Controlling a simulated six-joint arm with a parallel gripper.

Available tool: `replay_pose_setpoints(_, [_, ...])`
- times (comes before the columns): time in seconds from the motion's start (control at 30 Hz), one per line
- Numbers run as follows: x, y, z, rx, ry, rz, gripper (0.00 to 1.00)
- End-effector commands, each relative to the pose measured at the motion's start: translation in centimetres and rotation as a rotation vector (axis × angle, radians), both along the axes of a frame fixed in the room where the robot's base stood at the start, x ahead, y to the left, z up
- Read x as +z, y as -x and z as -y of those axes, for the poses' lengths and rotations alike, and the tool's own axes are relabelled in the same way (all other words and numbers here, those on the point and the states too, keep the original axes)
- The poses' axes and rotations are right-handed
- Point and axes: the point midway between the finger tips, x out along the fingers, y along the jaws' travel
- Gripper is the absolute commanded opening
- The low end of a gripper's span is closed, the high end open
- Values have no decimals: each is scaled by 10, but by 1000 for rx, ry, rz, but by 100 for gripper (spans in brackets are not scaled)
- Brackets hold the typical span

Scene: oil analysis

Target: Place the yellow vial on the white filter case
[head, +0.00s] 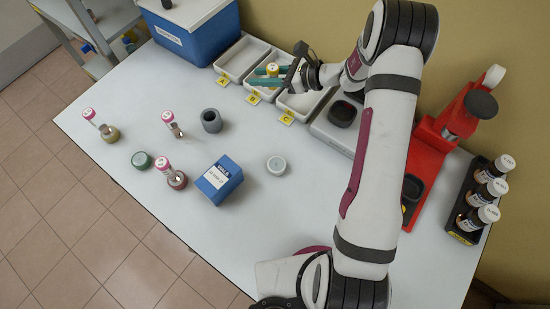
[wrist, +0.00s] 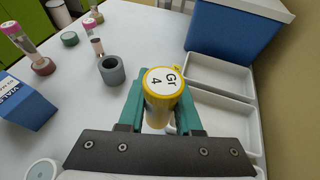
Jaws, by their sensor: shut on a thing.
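The yellow vial (head: 272,69) has a yellow-rimmed cap. In the wrist view the cap of the yellow vial (wrist: 161,82) reads "Gr 4". My gripper (head: 267,76) has its teal fingers shut on the vial, one on each side. It holds the vial upright over the middle of the white trays at the back; the exact height is unclear. The fingers also show in the wrist view (wrist: 160,100). A round white case (head: 276,165), apparently the white filter case, lies on the table in front of the trays. Part of it shows at the lower left of the wrist view (wrist: 42,170).
White trays (head: 243,58) with yellow letter tags line the back beside a blue box (head: 193,32). A grey cup (head: 211,120), a blue carton (head: 219,180), a green case (head: 142,160) and several pink-capped vials stand left. A red device (head: 440,140) stands right.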

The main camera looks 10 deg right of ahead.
Motion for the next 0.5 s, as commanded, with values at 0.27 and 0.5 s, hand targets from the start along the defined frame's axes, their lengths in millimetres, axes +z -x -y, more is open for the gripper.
replay_pose_setpoints(0.27, [16, 156, 78, 223, -1, 1, 0])
replay_pose_setpoints(0.5, [28, 220, 86, 304, 0, 1, 0])
